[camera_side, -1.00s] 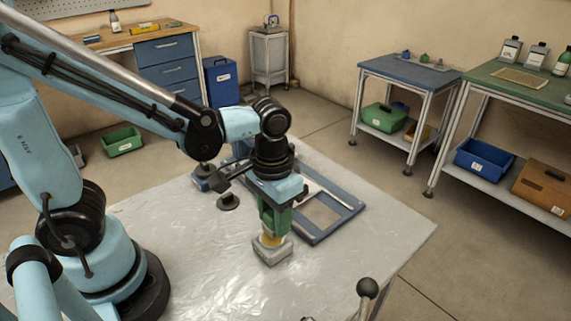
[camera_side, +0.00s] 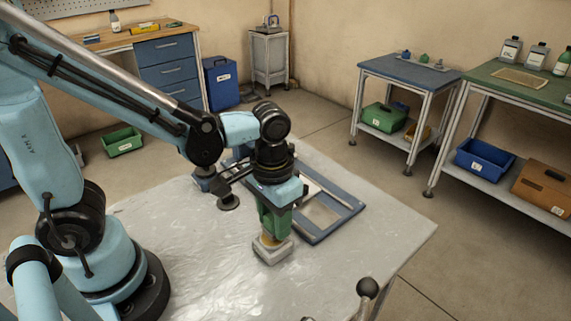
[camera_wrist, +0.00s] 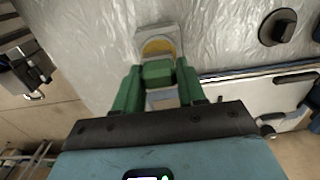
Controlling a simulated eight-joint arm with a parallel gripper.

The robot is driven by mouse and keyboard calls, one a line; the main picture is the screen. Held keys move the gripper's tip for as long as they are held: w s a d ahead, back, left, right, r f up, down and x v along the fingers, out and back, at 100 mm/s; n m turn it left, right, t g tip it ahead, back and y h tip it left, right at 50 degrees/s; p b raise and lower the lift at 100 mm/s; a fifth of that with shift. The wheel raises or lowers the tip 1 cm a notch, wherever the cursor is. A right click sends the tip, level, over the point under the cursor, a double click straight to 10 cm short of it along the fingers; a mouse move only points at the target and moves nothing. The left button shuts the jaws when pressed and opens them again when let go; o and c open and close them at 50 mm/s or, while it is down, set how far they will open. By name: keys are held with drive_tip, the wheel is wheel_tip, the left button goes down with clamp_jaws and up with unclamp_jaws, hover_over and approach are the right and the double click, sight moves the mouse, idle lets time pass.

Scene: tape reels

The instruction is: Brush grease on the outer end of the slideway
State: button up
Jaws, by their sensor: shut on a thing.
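My gripper (camera_wrist: 158,88) has green fingers and is shut on the green handle of the brush (camera_wrist: 157,72). In the side view my gripper (camera_side: 274,216) points down over a small pale grey container (camera_side: 273,256) on the sheet-covered table. Yellow grease (camera_wrist: 158,47) shows in this container in the wrist view. The brush is right over the grease; its bristles are hidden, so I cannot tell whether they touch it. The slideway (camera_side: 341,223), a blue frame with pale metal rails, lies behind and right of my gripper, partly hidden by it. Its edge also shows in the wrist view (camera_wrist: 250,88).
A dark round knob (camera_side: 228,202) stands on the table left of my gripper. A black ball-topped lever (camera_side: 367,288) rises at the front edge. The table (camera_side: 215,275) is clear in front. Side benches and bins stand well beyond it.

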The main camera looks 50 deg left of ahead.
drive_tip(key=shift+f, duration=0.55)
idle(1.2)
drive_tip(key=shift+r, duration=3.55)
